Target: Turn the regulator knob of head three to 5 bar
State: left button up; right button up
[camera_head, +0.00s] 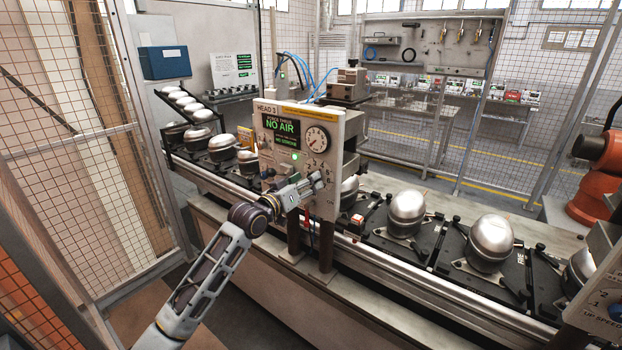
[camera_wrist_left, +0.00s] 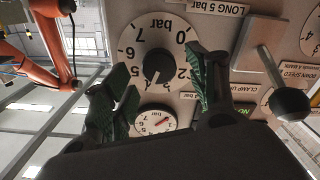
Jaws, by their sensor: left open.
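The head three panel (camera_head: 283,150) stands over the conveyor; its green display reads NO AIR. My left gripper (camera_head: 318,180) is in front of its lower right part and hides the knob there. In the left wrist view, which is upside down, the black regulator knob (camera_wrist_left: 158,65) sits on a white dial marked up to 7 bar. Its pale pointer mark aims downward in the picture, at a number I cannot read. My open left gripper (camera_wrist_left: 158,72) has one finger on each side of the knob, apart from it in the picture; depth is unclear. My right gripper is not in view.
A round gauge (camera_head: 316,139) is above the knob; it also shows in the left wrist view (camera_wrist_left: 154,122), with a red needle. A black ball-ended lever (camera_wrist_left: 290,103) sticks out beside the dial. Conveyor pallets carry metal compressor shells (camera_head: 407,213). Mesh fencing (camera_head: 80,150) stands left.

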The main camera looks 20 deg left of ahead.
pick_arm(q)
jog(key=shift+x, duration=1.35)
jog(key=c, duration=1)
jog(key=shift+c, duration=0.2)
jog(key=shift+m, duration=0.4)
jog(key=m+p, duration=0.2)
jog(key=m, duration=0.5)
jog(key=shift+d, duration=0.1)
